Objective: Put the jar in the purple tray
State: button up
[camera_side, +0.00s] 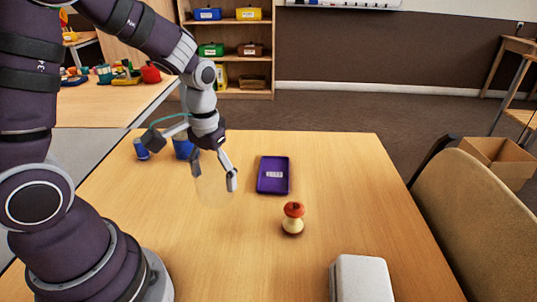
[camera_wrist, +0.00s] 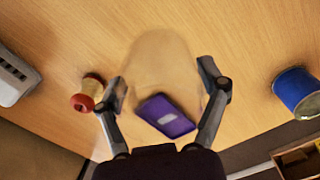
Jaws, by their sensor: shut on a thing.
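A clear, see-through jar (camera_side: 214,193) is between the fingers of my gripper (camera_side: 214,177), which is shut on it. In the wrist view the jar (camera_wrist: 160,50) is a faint, blurred outline between the fingertips (camera_wrist: 162,83). I cannot tell exactly how high its bottom is above the table. The purple tray (camera_side: 265,188) lies flat on the table, right of the jar in the side view, with a white label inside and nothing else in it. The wrist view shows the tray (camera_wrist: 152,106) beyond the jar, between my fingers.
An apple-core-shaped object (camera_side: 292,218) with a red top stands in front of the tray. A pale grey box (camera_side: 362,279) is at the near edge. A blue can (camera_side: 183,148) and a smaller blue object (camera_side: 142,149) stand behind my gripper. The table's right side is clear.

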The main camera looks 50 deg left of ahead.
jog(key=w+a, duration=0.1)
jog(key=w, duration=0.3)
jog(key=w+a+f, duration=0.1)
jog(key=w, duration=0.8)
jog(key=shift+w+a+f, duration=0.1)
jog(key=shift+a+f, duration=0.05)
jog(key=shift+a, duration=0.25)
jog(key=shift+w+f, duration=0.1)
jog(key=shift+f, duration=1.65)
jog(key=shift+f, duration=0.15)
jog(key=o, duration=1.2)
jog(key=shift+o, duration=0.2)
